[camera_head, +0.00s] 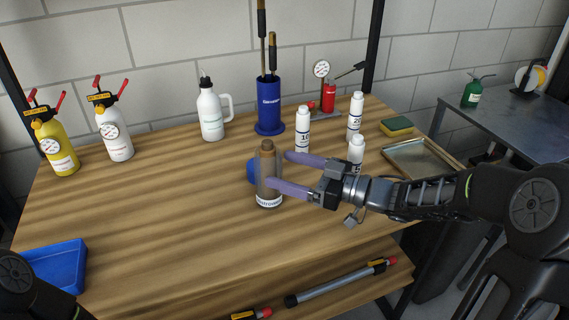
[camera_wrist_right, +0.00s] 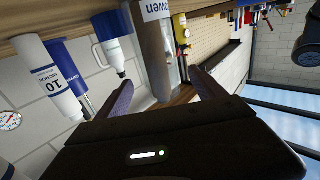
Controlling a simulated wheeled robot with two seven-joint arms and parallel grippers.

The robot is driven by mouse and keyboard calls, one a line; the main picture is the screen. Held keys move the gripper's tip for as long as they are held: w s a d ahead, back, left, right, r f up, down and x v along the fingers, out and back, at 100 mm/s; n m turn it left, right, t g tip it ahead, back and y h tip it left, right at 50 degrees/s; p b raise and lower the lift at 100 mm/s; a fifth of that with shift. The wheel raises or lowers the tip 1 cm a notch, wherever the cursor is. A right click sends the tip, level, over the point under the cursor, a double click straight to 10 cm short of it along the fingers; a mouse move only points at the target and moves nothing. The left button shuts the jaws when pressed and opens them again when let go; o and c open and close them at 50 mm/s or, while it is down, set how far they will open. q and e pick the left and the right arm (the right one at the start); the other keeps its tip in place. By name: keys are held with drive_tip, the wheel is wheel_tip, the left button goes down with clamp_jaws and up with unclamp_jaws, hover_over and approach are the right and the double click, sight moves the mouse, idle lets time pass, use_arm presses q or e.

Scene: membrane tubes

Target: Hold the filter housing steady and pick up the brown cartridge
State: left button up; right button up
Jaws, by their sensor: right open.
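The brown cartridge (camera_head: 266,147) stands upright near the middle of the wooden table. Its lower part looks enclosed by a greyish, see-through cylinder with a white label, perhaps the filter housing (camera_head: 269,201); I cannot tell for sure. My right gripper (camera_head: 278,169) is open, its purple fingers reaching in from the right, one in front of and one behind the cylinder. In the right wrist view the fingers (camera_wrist_right: 160,90) are apart, with the brown cylinder (camera_wrist_right: 152,50) beyond them in the gap. Only a part of my left arm shows, at the lower left corner.
A blue round thing (camera_head: 251,171) sits just behind the cylinder. White bottles (camera_head: 303,130) stand close behind my right gripper. A metal tray (camera_head: 408,173) lies at the right edge, a blue bin (camera_head: 55,268) at lower left. The table's left middle is free.

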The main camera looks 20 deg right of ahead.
sight(256, 161)
drive_tip(key=shift+x, duration=3.9)
